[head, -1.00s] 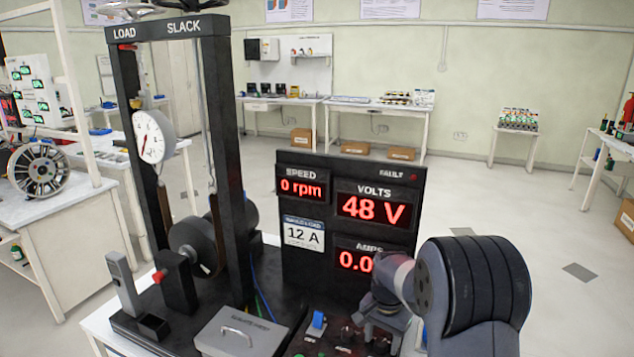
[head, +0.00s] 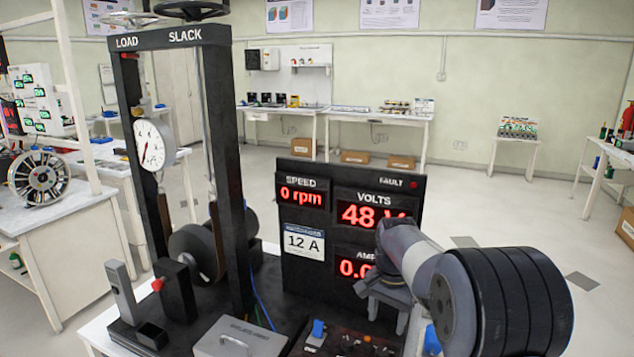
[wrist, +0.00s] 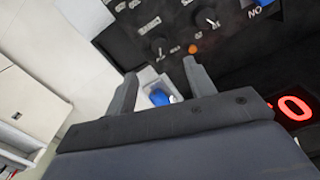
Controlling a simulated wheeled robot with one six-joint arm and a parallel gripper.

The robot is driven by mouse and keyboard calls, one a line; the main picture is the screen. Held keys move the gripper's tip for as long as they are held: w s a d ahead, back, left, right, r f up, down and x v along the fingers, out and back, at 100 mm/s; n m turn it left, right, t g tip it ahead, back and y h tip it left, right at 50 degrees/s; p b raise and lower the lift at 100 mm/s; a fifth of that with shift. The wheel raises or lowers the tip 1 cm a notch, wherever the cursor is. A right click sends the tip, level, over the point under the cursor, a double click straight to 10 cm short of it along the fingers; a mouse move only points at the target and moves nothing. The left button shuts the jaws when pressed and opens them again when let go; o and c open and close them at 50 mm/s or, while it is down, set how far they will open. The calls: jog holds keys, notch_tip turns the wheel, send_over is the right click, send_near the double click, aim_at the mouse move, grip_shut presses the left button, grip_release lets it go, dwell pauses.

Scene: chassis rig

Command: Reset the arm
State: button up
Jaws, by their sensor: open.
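My gripper (head: 388,300) is at the right of the chassis rig in the head view, in front of the display panel (head: 300,215). In the wrist view my gripper (wrist: 160,80) shows two grey fingers spread apart with nothing between them. Beyond the fingers lie a control panel with dark knobs (wrist: 207,18) and a small blue object (wrist: 160,97) on a pale surface. My arm covers part of the volts and amps readouts. The speed readout (head: 301,195) shows 0 rpm.
The black load frame (head: 232,170) with a round dial (head: 155,144) stands left of the panel. A grey lidded box (head: 240,338) and a blue switch (head: 318,328) sit at the front of the rig. Open floor (head: 520,270) lies to the right.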

aim_at(382, 351)
notch_tip(382, 351, down, 9)
jog(key=shift+f+p, duration=0.1)
jog(key=shift+p, duration=0.2)
jog(key=shift+w+f, duration=0.1)
jog(key=shift+f, duration=0.2)
jog(key=n, duration=0.6)
jog(key=shift+p, duration=0.3)
jog(key=n, duration=0.5)
jog(key=shift+p, duration=0.4)
jog(key=shift+r+n, duration=0.15)
jog(key=shift+n, duration=0.45)
notch_tip(382, 351, up, 11)
jog(key=shift+f+b, duration=0.2)
jog(key=shift+b, duration=0.2)
